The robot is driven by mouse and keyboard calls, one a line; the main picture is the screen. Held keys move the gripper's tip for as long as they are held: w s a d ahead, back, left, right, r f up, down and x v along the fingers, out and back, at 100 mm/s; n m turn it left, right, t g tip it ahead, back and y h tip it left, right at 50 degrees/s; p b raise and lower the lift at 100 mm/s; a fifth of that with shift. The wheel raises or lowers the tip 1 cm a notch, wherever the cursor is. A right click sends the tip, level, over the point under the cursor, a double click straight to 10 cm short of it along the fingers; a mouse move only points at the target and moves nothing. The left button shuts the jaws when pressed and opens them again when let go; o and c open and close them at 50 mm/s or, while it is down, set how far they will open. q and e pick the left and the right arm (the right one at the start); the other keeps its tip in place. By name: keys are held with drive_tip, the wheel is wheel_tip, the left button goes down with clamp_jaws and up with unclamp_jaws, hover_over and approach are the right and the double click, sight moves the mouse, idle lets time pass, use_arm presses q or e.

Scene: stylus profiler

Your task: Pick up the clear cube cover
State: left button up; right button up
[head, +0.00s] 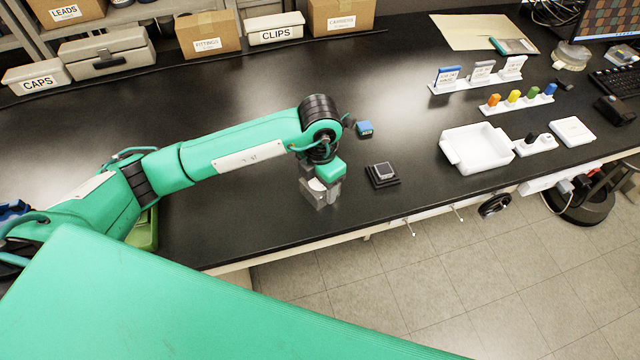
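A small black square base with a grey square top (382,174) sits on the black bench. I cannot clearly make out the clear cube cover, either on this base or elsewhere. My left gripper (319,200) points down at the bench, a little to the left of the base and apart from it. Its fingers are seen from above and partly hidden by the wrist, so its opening and anything between the fingers cannot be told. My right gripper is not in view.
A small blue block (364,129) lies behind the black base. A white tray (448,151) stands to the right, near the front edge. Behind it are racks with coloured pieces (519,104). Labelled boxes (208,35) line the back. The bench between base and tray is clear.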

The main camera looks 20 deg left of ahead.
use_arm(q)
drive_tip(key=shift+r, duration=0.1)
drive_tip(key=shift+c, duration=0.5)
drive_tip(key=shift+r, duration=0.5)
wheel_tip(320, 180, up, 19)
drive_tip(key=b, duration=0.3)
